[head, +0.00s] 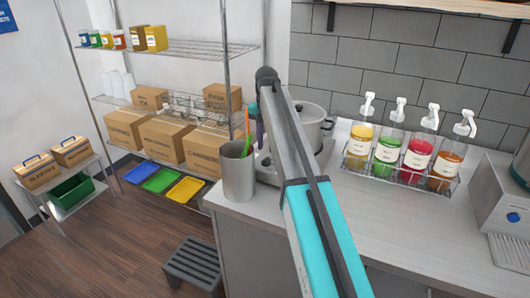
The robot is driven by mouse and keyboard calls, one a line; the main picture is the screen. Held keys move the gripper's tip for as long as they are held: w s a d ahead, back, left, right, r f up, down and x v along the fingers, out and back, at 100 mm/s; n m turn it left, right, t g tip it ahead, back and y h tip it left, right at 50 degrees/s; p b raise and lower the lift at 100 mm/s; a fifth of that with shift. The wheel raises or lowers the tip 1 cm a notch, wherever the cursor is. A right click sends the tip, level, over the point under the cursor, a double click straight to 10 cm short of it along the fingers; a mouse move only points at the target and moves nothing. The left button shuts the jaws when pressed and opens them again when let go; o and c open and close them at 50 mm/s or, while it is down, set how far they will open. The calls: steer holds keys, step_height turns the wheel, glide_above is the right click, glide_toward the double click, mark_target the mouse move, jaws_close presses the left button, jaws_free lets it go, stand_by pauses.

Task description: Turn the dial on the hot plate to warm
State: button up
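A silver pot (312,128) stands on the counter behind my arm. A pale base, which looks like the hot plate (266,168), shows in part under and left of it. My arm crosses in front and hides much of this base. I cannot make out the dial or its setting. My arm reaches from the bottom of the view up to a dark joint above the counter. My gripper is not visible; the part beyond that joint is hidden behind my arm.
A metal cup (238,174) with colored utensils stands at the counter's left edge, close to the base. A wire rack (400,178) of several pump bottles is right of the pot. A machine (502,205) stands far right. The front counter (415,230) is clear. A stool (193,262) is on the floor.

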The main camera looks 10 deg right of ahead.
mark_target(266, 158)
steer(key=shift+f+p, duration=0.6)
steer(key=shift+f, duration=1.75)
jaws_close()
steer(key=shift+a, duration=0.1)
